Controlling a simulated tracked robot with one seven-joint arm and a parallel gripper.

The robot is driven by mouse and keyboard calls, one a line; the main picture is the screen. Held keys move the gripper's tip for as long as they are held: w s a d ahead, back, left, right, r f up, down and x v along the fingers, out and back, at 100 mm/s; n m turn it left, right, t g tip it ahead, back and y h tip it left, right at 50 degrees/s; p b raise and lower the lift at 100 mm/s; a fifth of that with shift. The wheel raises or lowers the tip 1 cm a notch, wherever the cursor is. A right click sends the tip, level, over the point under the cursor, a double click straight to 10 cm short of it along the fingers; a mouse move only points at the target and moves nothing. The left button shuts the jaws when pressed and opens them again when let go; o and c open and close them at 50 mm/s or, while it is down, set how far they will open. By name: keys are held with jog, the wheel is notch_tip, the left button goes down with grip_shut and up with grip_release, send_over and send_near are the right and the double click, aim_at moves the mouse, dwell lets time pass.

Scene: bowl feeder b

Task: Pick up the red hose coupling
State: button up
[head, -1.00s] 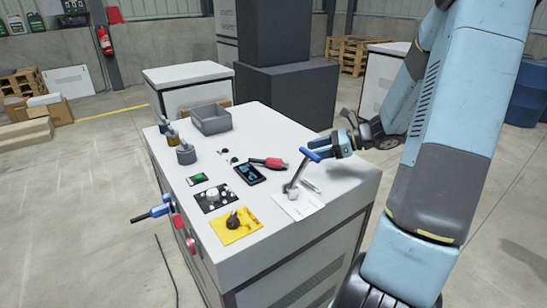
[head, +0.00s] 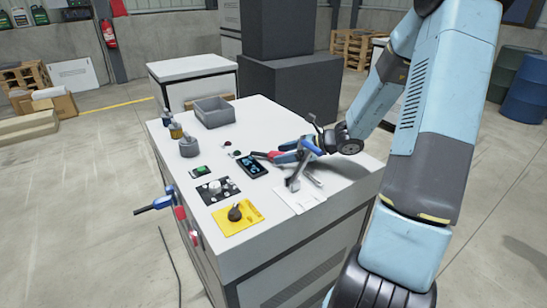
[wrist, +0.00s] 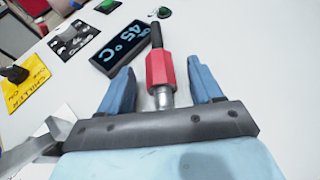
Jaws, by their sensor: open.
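The red hose coupling (wrist: 160,70) lies on the white cabinet top, with a black end and a silver metal end. In the wrist view it sits between the two blue fingers of my gripper (wrist: 163,90), with the silver end toward the palm. The fingers are apart, with a gap on each side of the coupling. In the head view the coupling (head: 262,154) is partly hidden by my gripper (head: 285,152), which is low over the tabletop.
A display reading 45 °C (wrist: 118,46) lies just left of the coupling. A blue-handled lever (head: 294,180) stands on a white plate close to my gripper. A yellow plate (head: 230,222), a black panel (head: 217,190) and a grey bin (head: 212,113) are also on the cabinet top.

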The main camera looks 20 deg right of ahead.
jog(key=shift+x, duration=1.1)
jog(key=shift+c, duration=0.4)
grip_shut()
jog(key=shift+r, duration=0.1)
